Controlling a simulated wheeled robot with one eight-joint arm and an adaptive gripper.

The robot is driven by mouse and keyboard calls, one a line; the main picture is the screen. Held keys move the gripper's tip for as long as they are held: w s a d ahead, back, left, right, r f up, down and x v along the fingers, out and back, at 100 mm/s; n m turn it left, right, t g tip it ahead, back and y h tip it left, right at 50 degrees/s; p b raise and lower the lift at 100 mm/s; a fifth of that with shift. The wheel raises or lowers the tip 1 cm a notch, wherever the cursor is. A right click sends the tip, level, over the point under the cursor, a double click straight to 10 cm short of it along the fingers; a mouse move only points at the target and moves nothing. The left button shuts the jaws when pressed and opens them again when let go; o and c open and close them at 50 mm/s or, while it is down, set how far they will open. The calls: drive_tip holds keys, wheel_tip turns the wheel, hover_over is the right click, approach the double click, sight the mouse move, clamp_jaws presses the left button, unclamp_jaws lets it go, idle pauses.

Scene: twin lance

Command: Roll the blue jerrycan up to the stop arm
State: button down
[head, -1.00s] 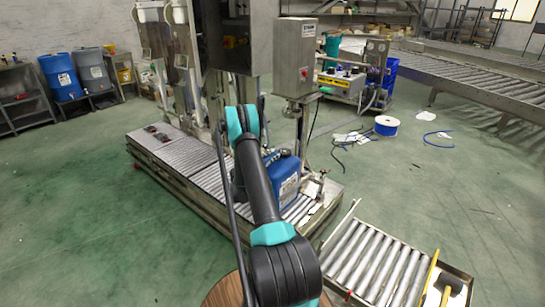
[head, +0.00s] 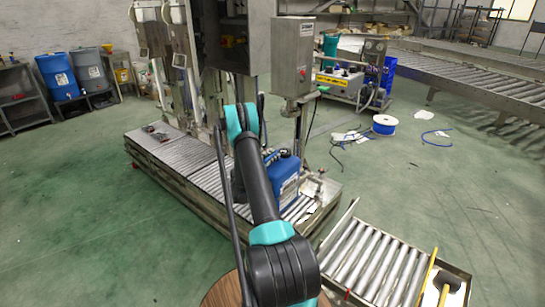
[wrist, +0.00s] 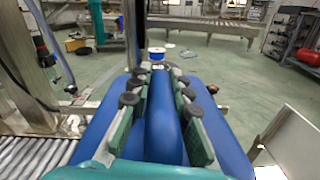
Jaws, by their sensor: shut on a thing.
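The blue jerrycan (head: 286,178) stands upright on the roller conveyor (head: 185,160), near its right end. In the head view my arm hides its left side. In the wrist view the jerrycan (wrist: 232,150) fills the lower middle, and my gripper (wrist: 160,95) is shut on its top handle, with finger pads on both sides of the handle. A small metal fitting, possibly the stop arm (head: 314,184), is at the conveyor's end beside the jerrycan; I cannot tell whether they touch.
A grey control box (head: 293,58) on a post stands behind the jerrycan. A separate short roller section (head: 370,262) lies at the lower right, past a gap. A blue-and-white cable reel (head: 385,125) sits on the floor. Open green floor lies to the left.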

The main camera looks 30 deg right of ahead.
drive_tip(key=shift+s+d+f, duration=0.2)
drive_tip(key=shift+s+d, duration=0.05)
drive_tip(key=shift+s, duration=0.3)
idle(0.4)
drive_tip(key=c, duration=0.9)
unclamp_jaws()
drive_tip(key=shift+o, duration=0.3)
drive_tip(key=shift+w, duration=0.1)
drive_tip(key=o, duration=0.5)
drive_tip(key=shift+r, duration=0.1)
